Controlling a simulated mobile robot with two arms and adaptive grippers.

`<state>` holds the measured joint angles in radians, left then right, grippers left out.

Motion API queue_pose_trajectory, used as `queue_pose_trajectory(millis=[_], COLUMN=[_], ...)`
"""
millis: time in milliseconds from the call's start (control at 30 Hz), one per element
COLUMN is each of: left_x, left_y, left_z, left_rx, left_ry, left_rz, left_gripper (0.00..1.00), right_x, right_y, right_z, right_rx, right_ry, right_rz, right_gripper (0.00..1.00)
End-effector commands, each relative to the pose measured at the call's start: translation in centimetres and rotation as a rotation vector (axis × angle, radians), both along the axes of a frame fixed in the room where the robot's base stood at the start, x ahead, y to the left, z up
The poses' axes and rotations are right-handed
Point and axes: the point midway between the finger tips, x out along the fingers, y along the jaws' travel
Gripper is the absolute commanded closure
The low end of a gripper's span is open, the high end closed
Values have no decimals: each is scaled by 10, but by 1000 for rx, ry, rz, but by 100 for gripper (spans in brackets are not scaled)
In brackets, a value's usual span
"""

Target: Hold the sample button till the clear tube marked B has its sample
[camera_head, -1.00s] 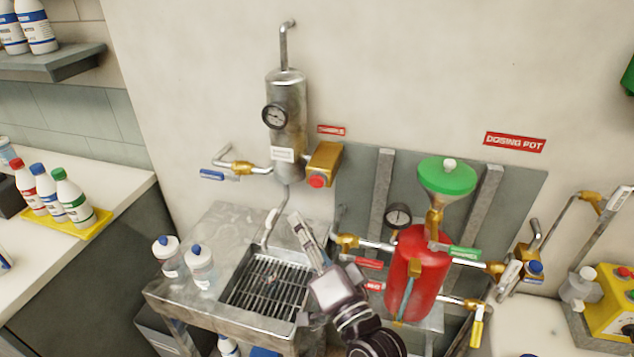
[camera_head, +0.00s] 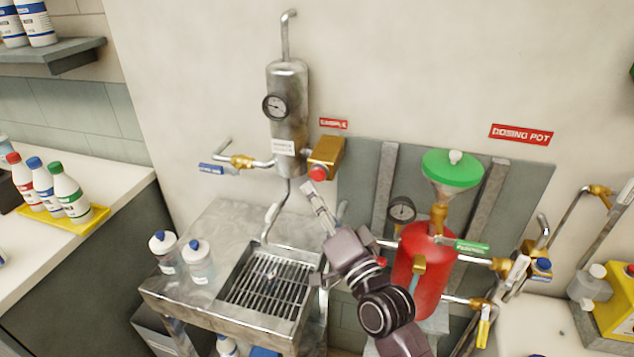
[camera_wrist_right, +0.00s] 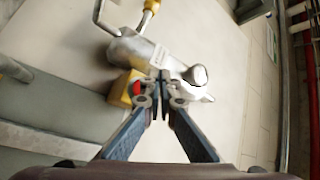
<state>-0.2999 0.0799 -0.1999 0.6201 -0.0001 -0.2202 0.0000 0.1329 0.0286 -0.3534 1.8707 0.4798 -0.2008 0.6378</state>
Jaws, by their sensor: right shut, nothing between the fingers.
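The red sample button (camera_head: 318,173) is on the front of a brass box (camera_head: 327,154) on the wall, right of a steel cylinder (camera_head: 289,110) with a gauge. My right gripper (camera_head: 309,186) is shut and empty, its tips just below the button; I cannot tell whether they touch. In the right wrist view, the gripper (camera_wrist_right: 160,78) shows shut beside the red button (camera_wrist_right: 137,90). Two clear bottles with blue caps (camera_head: 163,251) (camera_head: 197,259) stand on the steel bench; no B mark is readable. My left gripper is out of view.
A bent spout (camera_head: 271,222) hangs above a drain grating (camera_head: 268,284) in the steel bench (camera_head: 220,230). A blue-handled valve (camera_head: 212,169) is left of the cylinder. The red dosing pot (camera_head: 424,258) with a green funnel lid (camera_head: 452,168) and pipes stands close right of my arm.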

Motion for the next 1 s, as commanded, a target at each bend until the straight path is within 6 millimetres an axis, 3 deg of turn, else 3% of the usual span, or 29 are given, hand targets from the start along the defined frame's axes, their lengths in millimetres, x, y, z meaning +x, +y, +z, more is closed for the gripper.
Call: queue_pose_trajectory(millis=[267,1000], left_x=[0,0], left_y=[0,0], left_z=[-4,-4], left_rx=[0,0], left_ry=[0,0], left_rz=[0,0], left_gripper=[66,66], right_x=[16,16], right_y=[-5,-5], right_z=[1,1], right_rx=[-1,0], right_ry=[-1,-1], right_rz=[0,1], right_gripper=[100,100])
